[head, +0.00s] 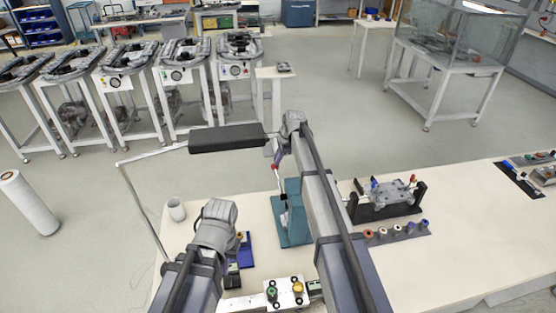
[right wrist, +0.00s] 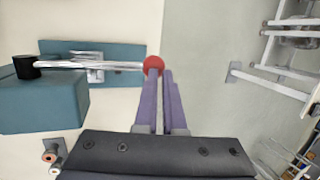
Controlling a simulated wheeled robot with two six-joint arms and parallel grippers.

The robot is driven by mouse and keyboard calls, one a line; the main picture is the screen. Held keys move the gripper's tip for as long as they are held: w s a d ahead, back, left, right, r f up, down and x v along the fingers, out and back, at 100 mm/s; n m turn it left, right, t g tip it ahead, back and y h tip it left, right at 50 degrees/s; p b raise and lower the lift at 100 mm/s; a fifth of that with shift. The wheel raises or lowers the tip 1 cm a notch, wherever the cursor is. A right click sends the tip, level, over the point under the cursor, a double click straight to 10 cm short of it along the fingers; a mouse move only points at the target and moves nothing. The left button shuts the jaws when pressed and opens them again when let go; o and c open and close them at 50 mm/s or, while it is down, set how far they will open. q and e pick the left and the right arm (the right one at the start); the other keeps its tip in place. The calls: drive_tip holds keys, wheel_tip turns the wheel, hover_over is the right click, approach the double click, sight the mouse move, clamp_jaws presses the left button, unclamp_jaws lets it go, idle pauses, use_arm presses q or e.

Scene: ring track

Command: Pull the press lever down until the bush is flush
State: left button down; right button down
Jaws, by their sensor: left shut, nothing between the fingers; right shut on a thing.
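The teal press (head: 292,215) stands on the bench, partly covered by my right arm. In the right wrist view its teal body (right wrist: 45,105) is at the left. The silver press lever (right wrist: 100,65) runs from a black hub to a red knob (right wrist: 153,64). My right gripper (right wrist: 160,72) is shut on the knob; in the head view it is at the lever's upper end (head: 276,162). The lever stands raised, slightly tilted. My left gripper (head: 237,240) is low over the bench, left of the press; its fingers are mostly hidden. I cannot make out the bush in the press.
A black lamp head (head: 228,138) on a thin arm hangs left of my right wrist. A black fixture (head: 385,207) and a rack of coloured bushes (head: 398,233) lie right of the press. A white cup (head: 176,210) stands at the left. The bench's right front is clear.

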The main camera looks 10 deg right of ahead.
drive_tip(key=shift+w, duration=0.15)
idle(0.4)
drive_tip(key=shift+d+r+p, duration=0.15)
drive_tip(key=shift+r+p, duration=0.4)
drive_tip(key=shift+p, duration=0.1)
wheel_tip(320, 180, up, 12)
drive_tip(key=d+p, duration=0.2)
drive_tip(key=p, duration=1)
drive_tip(key=shift+s+d+r, duration=0.2)
drive_tip(key=shift+s+r, duration=0.05)
